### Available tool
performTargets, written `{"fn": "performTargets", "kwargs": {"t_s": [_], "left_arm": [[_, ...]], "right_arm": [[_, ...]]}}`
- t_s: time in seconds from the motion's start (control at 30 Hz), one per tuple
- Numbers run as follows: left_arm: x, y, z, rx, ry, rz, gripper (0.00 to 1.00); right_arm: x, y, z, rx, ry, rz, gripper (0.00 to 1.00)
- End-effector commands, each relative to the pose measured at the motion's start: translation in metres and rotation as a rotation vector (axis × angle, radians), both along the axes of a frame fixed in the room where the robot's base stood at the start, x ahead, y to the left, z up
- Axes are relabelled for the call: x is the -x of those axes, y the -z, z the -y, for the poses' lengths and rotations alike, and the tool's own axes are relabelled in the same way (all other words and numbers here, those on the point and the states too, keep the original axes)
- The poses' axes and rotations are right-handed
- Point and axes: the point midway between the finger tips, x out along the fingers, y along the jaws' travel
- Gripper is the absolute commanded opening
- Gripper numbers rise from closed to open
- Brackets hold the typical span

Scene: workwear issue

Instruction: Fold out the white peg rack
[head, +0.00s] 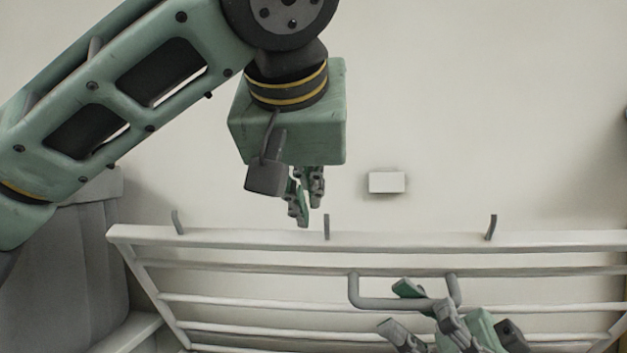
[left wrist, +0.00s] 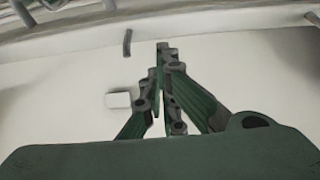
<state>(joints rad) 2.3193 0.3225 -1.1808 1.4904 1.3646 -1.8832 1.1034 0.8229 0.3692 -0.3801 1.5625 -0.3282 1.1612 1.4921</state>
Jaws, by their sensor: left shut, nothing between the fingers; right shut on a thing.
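The white peg rack (head: 270,239) spans the lower part of the head view, with a broad top bar, several thin rails below and grey pegs (head: 326,227) standing up from the bar. A grey U-shaped handle (head: 376,304) sits on its front. My right gripper (head: 428,304) is shut on the handle's bar, right of its middle. My left gripper (head: 304,218) is shut and empty, just above the top bar near the middle peg and apart from it. In the left wrist view its closed fingers (left wrist: 163,55) point toward the rack's edge (left wrist: 210,20). The rack's lower edge is out of view.
A small white block (head: 387,182) is on the pale wall above the rack; it also shows in the left wrist view (left wrist: 118,100). A grey panelled object (head: 85,255) stands at the left, beside the rack. The wall right of my left gripper is otherwise clear.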

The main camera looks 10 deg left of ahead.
Motion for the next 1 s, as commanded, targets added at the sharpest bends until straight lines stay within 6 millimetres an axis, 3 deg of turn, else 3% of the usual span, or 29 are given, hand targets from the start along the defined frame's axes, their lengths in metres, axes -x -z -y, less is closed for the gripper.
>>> {"fn": "performTargets", "kwargs": {"t_s": [0.87, 0.9, 1.0], "left_arm": [[0.021, 0.012, 0.001, -0.009, 0.005, 0.055, 0.00], [0.021, 0.012, 0.002, -0.009, 0.005, 0.055, 0.00], [0.020, 0.013, 0.002, -0.009, 0.005, 0.054, 0.00]], "right_arm": [[-0.004, -0.002, 0.001, -0.001, 0.005, -0.009, 0.00], [-0.003, -0.002, 0.001, -0.002, 0.005, -0.008, 0.21], [-0.003, -0.003, 0.001, -0.003, 0.005, -0.007, 0.18]]}}
